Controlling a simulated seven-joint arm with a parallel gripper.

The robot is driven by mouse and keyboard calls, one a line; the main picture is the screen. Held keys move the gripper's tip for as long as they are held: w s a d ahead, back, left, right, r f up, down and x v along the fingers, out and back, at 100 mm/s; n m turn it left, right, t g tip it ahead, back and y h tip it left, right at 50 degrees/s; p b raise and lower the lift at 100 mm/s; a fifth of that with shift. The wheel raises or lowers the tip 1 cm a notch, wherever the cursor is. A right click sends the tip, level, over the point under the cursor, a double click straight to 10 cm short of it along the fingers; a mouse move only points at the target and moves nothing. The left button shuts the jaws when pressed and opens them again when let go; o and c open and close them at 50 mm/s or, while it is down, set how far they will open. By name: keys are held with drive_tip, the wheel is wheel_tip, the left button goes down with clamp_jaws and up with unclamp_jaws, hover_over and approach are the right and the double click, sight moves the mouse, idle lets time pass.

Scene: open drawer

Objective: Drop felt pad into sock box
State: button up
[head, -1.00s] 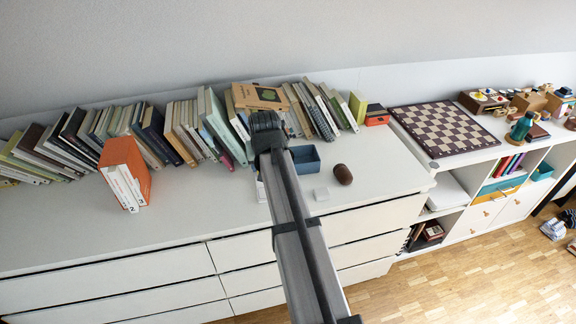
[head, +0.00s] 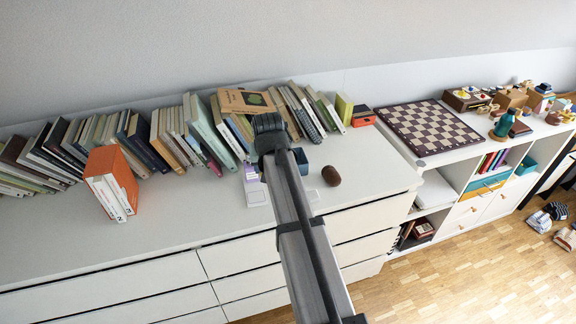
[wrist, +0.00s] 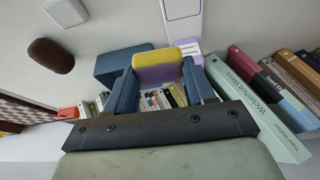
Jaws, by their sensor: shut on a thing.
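My gripper (wrist: 160,72) is shut on a small yellow block with a lavender lower part, which I take to be the felt pad (wrist: 158,66). The pad sits between the two blue-grey fingers, above the dresser top. The open blue box (head: 301,162), which I take to be the sock box, stands on the dresser, partly hidden behind my arm in the head view. In the wrist view the blue box (wrist: 118,62) is just left of and beyond the pad, partly covered by the left finger. In the head view the fingers and pad are hidden by my arm.
A white and lavender carton (head: 254,190) stands left of my arm. A brown rounded object (head: 331,175) and a small white block (head: 313,195) lie right of it. A row of books (head: 190,130) lines the wall. An orange binder box (head: 112,178) stands left. The dresser's front left is clear.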

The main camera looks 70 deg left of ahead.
drive_tip(key=shift+w+a, duration=4.25)
drive_tip(key=shift+w, duration=0.55)
drive_tip(key=shift+n, duration=0.3)
drive_tip(key=shift+f, duration=2.75)
drive_tip(key=o, duration=1.1)
drive_tip(key=shift+r, duration=0.1)
drive_tip(key=v, duration=1.3)
drive_tip(key=shift+w+d+r, duration=0.15)
drive_tip(key=shift+d+r, duration=0.05)
drive_tip(key=shift+r, duration=0.1)
